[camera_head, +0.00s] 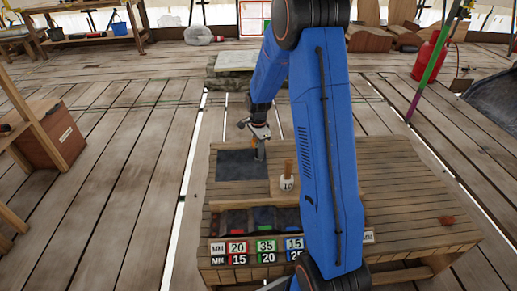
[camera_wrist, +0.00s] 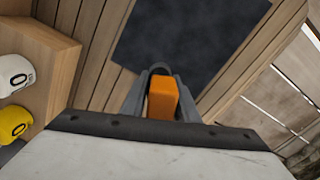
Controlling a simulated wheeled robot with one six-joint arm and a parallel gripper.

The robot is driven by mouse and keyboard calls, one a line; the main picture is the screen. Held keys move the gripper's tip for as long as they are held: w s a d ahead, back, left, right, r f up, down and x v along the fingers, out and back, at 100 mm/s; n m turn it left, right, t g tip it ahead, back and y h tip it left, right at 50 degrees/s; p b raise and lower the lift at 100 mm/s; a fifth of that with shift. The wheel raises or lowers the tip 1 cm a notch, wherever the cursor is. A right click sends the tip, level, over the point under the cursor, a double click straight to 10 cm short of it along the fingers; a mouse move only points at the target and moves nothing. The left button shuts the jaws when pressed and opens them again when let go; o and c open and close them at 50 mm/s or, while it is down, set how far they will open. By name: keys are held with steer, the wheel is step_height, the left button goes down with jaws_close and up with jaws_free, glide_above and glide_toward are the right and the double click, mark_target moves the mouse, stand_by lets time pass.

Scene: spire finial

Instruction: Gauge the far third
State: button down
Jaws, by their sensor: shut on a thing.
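My gripper (camera_wrist: 159,95) is shut on an orange block-like piece (camera_wrist: 162,99), seen between the fingers in the wrist view. In the head view my gripper (camera_head: 259,146) is over the right side of a dark mat (camera_head: 236,166) on the table, with a bit of orange beside it. The dark mat (camera_wrist: 187,42) lies beyond the fingers in the wrist view. I cannot tell whether the orange piece touches anything below. A white piece marked 10 (camera_head: 287,184) with a wooden handle stands on a wooden block right of the mat.
In the wrist view, a white piece marked 0 (camera_wrist: 14,74) and a yellow piece marked 0 (camera_wrist: 13,123) sit on a wooden block. A compartmented tray (camera_head: 263,219) with colored number labels (camera_head: 266,246) is at the table's front. My arm hides part of the table (camera_head: 413,200).

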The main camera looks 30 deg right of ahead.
steer(key=shift+f, duration=1.65)
steer(key=c, duration=1.3)
jaws_free()
step_height(320, 180, up, 18)
steer(key=shift+a+f, duration=0.1)
steer(key=shift+f, duration=0.15)
